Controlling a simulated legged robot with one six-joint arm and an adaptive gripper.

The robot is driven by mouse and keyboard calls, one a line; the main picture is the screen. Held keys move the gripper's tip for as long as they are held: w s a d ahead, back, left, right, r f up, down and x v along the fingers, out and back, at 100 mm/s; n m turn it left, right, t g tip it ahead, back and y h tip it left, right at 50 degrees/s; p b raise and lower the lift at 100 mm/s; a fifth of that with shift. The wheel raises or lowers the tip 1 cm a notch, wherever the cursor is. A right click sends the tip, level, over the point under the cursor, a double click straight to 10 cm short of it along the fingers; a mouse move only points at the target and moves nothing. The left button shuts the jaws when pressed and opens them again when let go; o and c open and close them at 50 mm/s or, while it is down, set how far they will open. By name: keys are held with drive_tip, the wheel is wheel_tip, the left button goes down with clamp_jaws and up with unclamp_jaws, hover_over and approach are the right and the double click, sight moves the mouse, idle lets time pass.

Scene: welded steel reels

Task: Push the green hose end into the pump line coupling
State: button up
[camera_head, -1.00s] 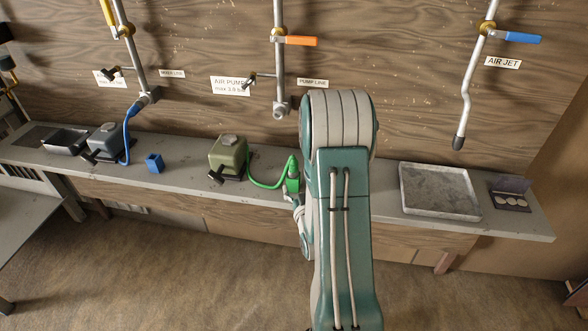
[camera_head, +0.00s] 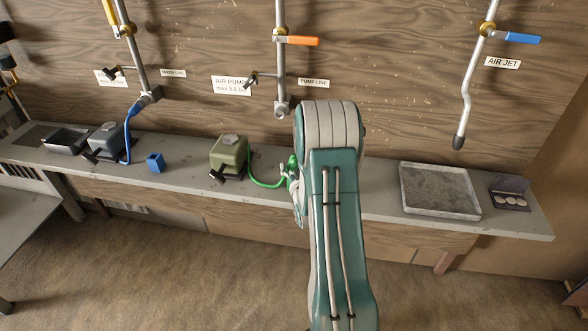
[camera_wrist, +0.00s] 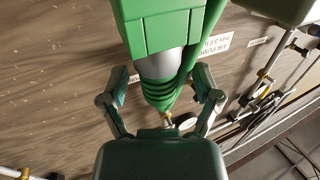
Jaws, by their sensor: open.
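The green hose end (camera_head: 292,163) stands up at the bench's back edge, with its green hose (camera_head: 262,184) curving left to the olive pump box (camera_head: 228,154). In the wrist view the hose end (camera_wrist: 160,90) is a large green block with a grey band and a ribbed green part. My gripper (camera_wrist: 161,82) is open, with one finger on each side of the ribbed part; I see a gap on the left side. In the head view my arm partly hides my gripper (camera_head: 292,185). The pump line coupling (camera_head: 282,108) is the empty lower end of the middle pipe, above the hose end.
The pump line's orange-handled valve (camera_head: 297,40) sits above the coupling. On the bench are a blue block (camera_head: 155,162), a grey box (camera_head: 105,140) with a blue hose on the left pipe, and a grey tray (camera_head: 478,214). The air jet pipe (camera_head: 464,100) hangs at right.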

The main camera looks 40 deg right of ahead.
drive_tip(key=shift+w+d, duration=0.1)
drive_tip(key=shift+c, duration=0.3)
clamp_jaws()
drive_tip(key=shift+r, duration=0.1)
drive_tip(key=shift+r, duration=0.2)
drive_tip(key=r, duration=0.3)
drive_tip(key=shift+s+d+r, duration=0.15)
drive_tip(key=shift+s, duration=0.1)
drive_tip(key=s+d+r, duration=0.5)
drive_tip(key=s+r, duration=0.4)
drive_tip(key=s, duration=0.3)
drive_tip(key=shift+d, duration=0.4)
drive_tip(key=shift+s+r, duration=0.1)
